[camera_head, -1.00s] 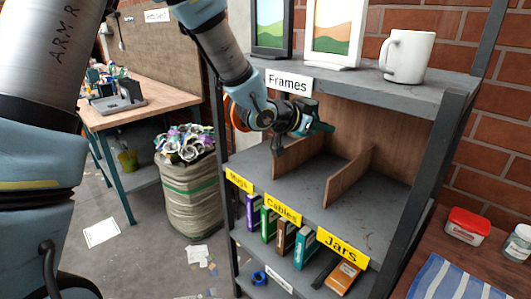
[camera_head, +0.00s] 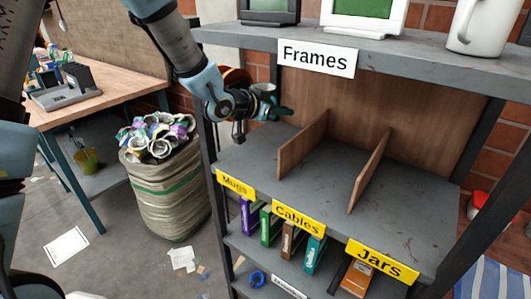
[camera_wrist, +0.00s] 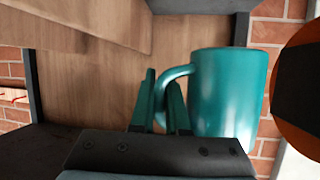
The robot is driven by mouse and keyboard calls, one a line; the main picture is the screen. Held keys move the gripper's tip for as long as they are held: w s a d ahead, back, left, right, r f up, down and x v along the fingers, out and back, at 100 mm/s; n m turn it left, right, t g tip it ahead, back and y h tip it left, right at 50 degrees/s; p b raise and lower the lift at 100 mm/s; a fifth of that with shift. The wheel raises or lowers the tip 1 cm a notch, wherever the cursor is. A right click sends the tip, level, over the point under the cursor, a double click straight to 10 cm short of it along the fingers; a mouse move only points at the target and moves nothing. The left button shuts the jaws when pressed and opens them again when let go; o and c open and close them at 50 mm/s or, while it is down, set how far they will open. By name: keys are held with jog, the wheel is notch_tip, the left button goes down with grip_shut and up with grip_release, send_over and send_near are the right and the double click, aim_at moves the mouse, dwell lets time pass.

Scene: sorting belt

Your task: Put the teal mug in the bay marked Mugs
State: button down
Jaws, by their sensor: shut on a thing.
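The teal mug (camera_wrist: 228,95) fills the right of the wrist view. My gripper (camera_wrist: 168,95) is shut on its handle (camera_wrist: 172,78), with one green finger on each side. In the head view my gripper (camera_head: 280,112) is above the left bay of the middle shelf, and the mug (camera_head: 264,88) is mostly hidden behind it. The yellow Mugs label (camera_head: 235,185) marks this left bay (camera_head: 250,158). Its visible floor is bare. The mug is held above the shelf floor.
Wooden dividers (camera_head: 302,146) (camera_head: 368,172) part the Mugs bay from those marked Cables (camera_head: 298,217) and Jars (camera_head: 381,262). The upper shelf (camera_head: 420,62) holds frames and a white mug (camera_head: 478,26). Boxes stand on the lower shelf. A sack (camera_head: 167,190) stands left of the rack.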

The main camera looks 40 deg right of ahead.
notch_tip(320, 180, down, 11)
jog(key=p, duration=0.2)
jog(key=shift+r+p, duration=0.2)
jog(key=shift+p, duration=0.1)
jog(key=c, duration=1.4)
grip_release()
jog(key=shift+f, duration=0.2)
jog(key=o, duration=0.5)
jog(key=shift+r, duration=0.1)
